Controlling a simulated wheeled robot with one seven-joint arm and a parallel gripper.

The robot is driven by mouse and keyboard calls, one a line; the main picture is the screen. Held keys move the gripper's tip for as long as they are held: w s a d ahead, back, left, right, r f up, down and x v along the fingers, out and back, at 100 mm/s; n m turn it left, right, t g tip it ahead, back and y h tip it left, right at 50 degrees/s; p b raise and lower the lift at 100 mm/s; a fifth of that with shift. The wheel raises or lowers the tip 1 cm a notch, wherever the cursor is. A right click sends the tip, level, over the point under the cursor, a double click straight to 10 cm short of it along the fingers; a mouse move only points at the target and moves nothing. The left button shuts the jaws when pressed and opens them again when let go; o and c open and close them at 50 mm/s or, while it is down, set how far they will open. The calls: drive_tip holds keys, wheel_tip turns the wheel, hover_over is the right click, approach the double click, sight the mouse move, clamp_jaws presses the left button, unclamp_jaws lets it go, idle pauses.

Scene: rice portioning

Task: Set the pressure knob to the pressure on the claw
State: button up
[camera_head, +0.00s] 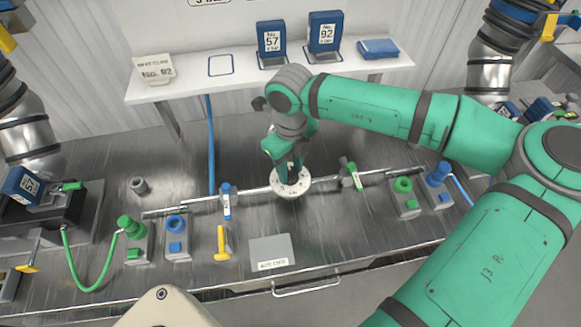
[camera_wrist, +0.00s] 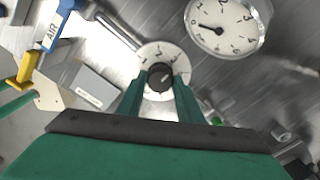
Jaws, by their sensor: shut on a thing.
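The pressure knob (camera_wrist: 159,76) is a dark round knob on a white numbered dial (camera_head: 291,188) on the steel bench. My gripper (camera_head: 289,168) points down at it, its two green fingers on either side of the knob. It is shut on the knob, also in the wrist view (camera_wrist: 161,84). A pale mark on the knob points up and right. A white round gauge (camera_wrist: 220,24) shows a dark needle pointing left. Blue blocks labelled No. 57 (camera_head: 272,40) and No. 92 (camera_head: 324,34) stand on the shelf; their small pressure print is hard to read.
A white sign (camera_head: 155,69) reading No. 92 and a flat blue block (camera_head: 378,48) are on the white shelf (camera_head: 200,92). A blue-handled valve (camera_head: 227,200) and yellow handle (camera_head: 222,242) lie left of the dial; a green-handled valve (camera_head: 354,177) lies right. A grey plate (camera_head: 271,249) lies in front.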

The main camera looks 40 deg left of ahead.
sight(291, 172)
drive_tip(key=o, duration=1.1)
drive_tip(key=shift+c, duration=0.2)
wheel_tip(291, 172, up, 11)
drive_tip(key=shift+f, duration=0.1)
